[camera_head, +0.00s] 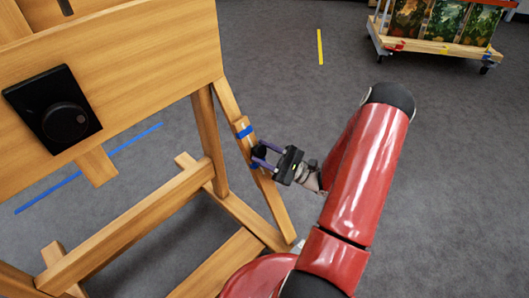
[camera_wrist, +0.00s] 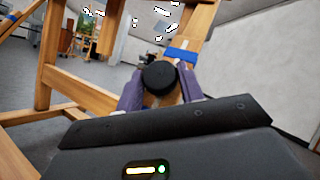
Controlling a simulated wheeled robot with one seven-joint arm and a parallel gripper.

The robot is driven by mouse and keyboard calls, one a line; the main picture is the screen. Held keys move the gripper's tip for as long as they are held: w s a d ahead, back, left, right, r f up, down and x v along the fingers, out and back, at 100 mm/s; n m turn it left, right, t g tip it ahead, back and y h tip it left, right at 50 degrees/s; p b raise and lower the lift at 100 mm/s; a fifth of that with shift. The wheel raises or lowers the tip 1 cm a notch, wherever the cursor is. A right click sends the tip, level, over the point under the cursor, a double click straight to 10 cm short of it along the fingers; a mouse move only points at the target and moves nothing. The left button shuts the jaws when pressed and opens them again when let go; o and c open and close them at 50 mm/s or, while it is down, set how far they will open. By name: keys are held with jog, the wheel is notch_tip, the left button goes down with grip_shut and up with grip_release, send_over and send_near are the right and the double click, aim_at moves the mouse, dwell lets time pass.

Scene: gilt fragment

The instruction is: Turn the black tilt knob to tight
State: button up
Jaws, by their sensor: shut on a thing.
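The black tilt knob (camera_head: 258,155) is a short round cylinder on the slanted wooden strut (camera_head: 275,205) of the easel-like frame. In the wrist view the knob (camera_wrist: 159,75) sits between the two purple fingers of my gripper (camera_wrist: 161,84). My gripper (camera_head: 263,155) reaches the knob from the right in the head view and is shut on its sides. The fingers partly hide the knob there. I see no mark that tells how far it is turned. Blue tape (camera_head: 245,131) wraps the strut just above the knob.
A black box with a round dial (camera_head: 52,108) is on the wooden panel (camera_head: 150,60) at left. Wooden beams (camera_head: 130,225) lie left of and below my gripper. A wheeled cart with pictures (camera_head: 440,45) stands far back right.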

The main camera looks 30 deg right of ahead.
jog(key=o, duration=1)
jog(key=shift+c, duration=0.2)
jog(key=b+v, duration=0.1)
jog(key=v, duration=0.7)
